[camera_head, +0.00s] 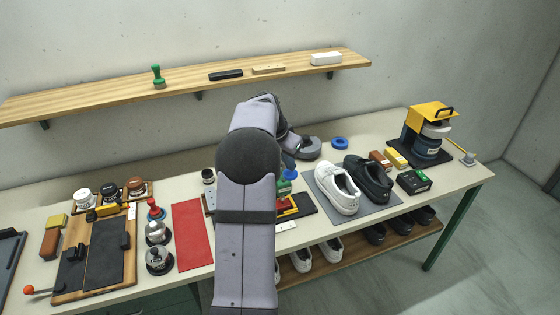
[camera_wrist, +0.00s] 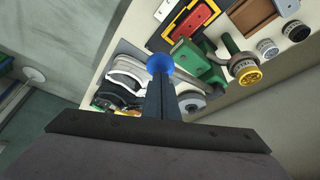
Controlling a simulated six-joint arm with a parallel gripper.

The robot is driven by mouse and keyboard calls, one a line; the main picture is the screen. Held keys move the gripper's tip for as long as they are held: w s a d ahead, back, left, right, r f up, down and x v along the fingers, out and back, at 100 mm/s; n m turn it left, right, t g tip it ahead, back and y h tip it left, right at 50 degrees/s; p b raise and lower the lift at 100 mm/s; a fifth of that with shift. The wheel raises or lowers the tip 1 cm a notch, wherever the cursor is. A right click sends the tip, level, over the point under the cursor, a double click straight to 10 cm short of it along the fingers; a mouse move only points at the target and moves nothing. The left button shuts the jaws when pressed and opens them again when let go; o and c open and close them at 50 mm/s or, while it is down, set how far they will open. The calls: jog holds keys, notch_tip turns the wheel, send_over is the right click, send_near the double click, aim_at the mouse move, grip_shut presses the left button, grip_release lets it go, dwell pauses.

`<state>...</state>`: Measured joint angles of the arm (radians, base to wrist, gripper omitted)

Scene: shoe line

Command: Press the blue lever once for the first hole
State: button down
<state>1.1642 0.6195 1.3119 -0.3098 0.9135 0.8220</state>
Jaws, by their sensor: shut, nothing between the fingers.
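The blue lever's round knob (camera_wrist: 160,63) shows in the wrist view right at the tips of my gripper (camera_wrist: 161,80). The knob overlaps the fingertips in the picture; I cannot tell whether they touch. My gripper's dark fingers are shut together and empty. In the head view the blue knob (camera_head: 289,174) shows just right of my arm, above the green body (camera_head: 284,188). My arm hides part of this tool, and my fingers are not clearly visible there.
White shoe (camera_head: 336,188) and black shoe (camera_head: 368,178) stand on a grey mat right of the tool. A red-and-yellow frame (camera_head: 289,207) lies close by. A blue ring (camera_head: 340,143) lies behind. A red mat (camera_head: 192,235) is clear on the left.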

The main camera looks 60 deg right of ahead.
aim_at(287, 174)
jog(key=shift+f, duration=0.15)
jog(key=shift+f+b, duration=2.6)
jog(key=shift+f, duration=0.6)
jog(key=shift+r, duration=0.25)
notch_tip(287, 174, up, 13)
jog(key=p, duration=1)
